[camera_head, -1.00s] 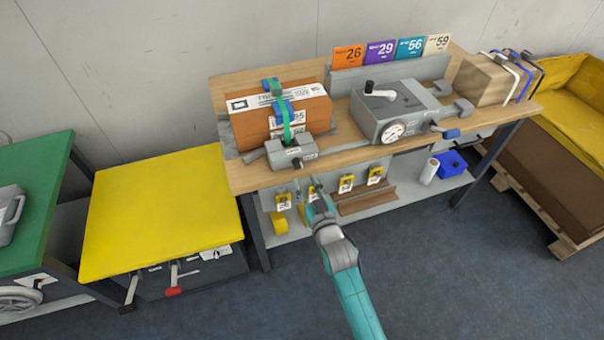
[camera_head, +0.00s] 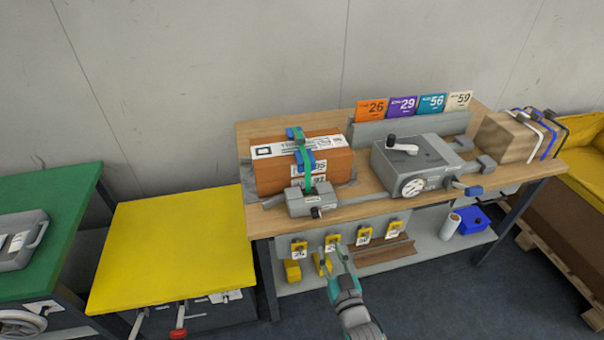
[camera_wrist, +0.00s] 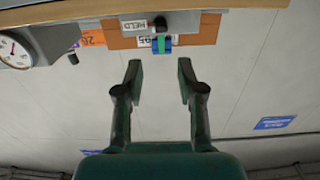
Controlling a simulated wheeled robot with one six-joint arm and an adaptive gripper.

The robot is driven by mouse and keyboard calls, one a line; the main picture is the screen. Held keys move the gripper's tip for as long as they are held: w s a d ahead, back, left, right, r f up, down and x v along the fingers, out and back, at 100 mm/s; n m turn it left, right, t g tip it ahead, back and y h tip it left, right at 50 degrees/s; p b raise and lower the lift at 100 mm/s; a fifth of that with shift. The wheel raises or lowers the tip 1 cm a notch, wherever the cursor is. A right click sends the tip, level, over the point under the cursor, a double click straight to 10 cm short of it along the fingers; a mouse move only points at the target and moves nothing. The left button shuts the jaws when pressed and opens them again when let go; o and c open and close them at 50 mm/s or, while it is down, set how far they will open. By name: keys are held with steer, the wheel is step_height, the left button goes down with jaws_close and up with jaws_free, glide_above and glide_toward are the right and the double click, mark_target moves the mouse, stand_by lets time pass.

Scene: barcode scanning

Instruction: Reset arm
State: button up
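My arm's end enters the head view from the bottom, with my gripper (camera_head: 340,256) in front of the workbench (camera_head: 330,222), below its top edge. In the wrist view my gripper (camera_wrist: 160,72) is open, its two dark fingers apart with nothing between them. The orange-brown box (camera_head: 325,166) with a green and blue strap lies on the bench. That box (camera_wrist: 200,28) shows upside down at the top of the wrist view, beyond the fingertips. A small grey clamp block (camera_head: 312,200) sits against its front.
A grey gauge unit (camera_head: 412,160) and a strapped cardboard box (camera_head: 508,138) stand further right on the bench. Number cards (camera_head: 402,106) stand behind. Yellow tagged pieces (camera_head: 364,235) hang under the top near my gripper. A yellow-topped table (camera_head: 175,248) and a green table (camera_head: 45,210) stand left.

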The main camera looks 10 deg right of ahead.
steer(key=s+f+g, duration=0.2)
steer(key=s+f, duration=0.1)
steer(key=s, duration=2.1)
steer(key=s+r, duration=0.4)
steer(key=s, duration=0.4)
steer(key=s+r+g, duration=0.1)
steer(key=s+r, duration=0.3)
steer(key=s, duration=0.4)
steer(key=shift+s+r, duration=0.2)
steer(key=shift+s, duration=0.2)
